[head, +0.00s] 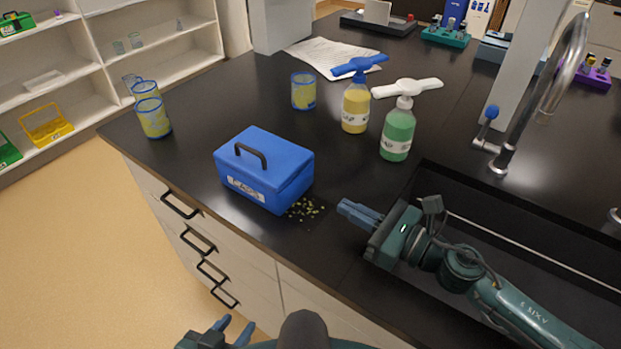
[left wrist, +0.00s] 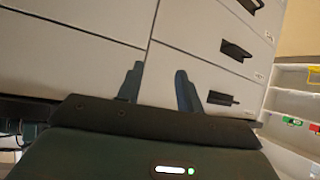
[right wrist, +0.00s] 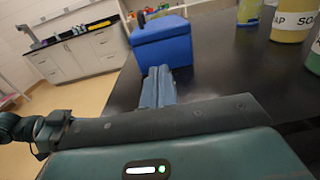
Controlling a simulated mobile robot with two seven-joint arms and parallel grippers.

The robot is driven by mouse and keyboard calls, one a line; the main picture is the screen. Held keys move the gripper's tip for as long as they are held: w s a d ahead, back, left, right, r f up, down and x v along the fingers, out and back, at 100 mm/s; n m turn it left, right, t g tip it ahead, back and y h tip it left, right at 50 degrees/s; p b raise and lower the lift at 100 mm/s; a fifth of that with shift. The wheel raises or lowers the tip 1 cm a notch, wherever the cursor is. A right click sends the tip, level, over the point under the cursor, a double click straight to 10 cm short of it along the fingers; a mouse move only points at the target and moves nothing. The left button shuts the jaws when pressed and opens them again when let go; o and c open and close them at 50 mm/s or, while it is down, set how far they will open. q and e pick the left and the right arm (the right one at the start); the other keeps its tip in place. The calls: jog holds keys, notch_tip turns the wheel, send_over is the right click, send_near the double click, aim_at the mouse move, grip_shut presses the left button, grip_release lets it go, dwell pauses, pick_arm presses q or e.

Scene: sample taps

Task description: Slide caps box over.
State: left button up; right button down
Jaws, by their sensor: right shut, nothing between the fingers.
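The blue caps box (head: 262,170), with a dark handle on its lid and a white label, stands on the black counter near its front edge. It also shows in the right wrist view (right wrist: 162,45), ahead of the fingers. My right gripper (head: 345,209) is shut and empty just above or at the counter, to the right of the box and apart from it. My left gripper (head: 232,330) is open and empty, low in front of the drawers; its parted fingers show in the left wrist view (left wrist: 160,88).
Small yellowish bits (head: 306,209) lie on the counter beside the box. Behind stand a yellow soap bottle (head: 355,108), a green bottle (head: 397,135) and a cup (head: 303,91). More cups (head: 153,118) stand at the left end. A sink (head: 440,185) lies right.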

aim_at(297, 181)
jog(key=p+x, duration=0.2)
jog(key=x, duration=0.7)
pick_arm(q)
jog(key=shift+a+y, duration=0.4)
jog(key=shift+a, duration=0.25)
pick_arm(e)
jog(key=shift+w+a, duration=0.2)
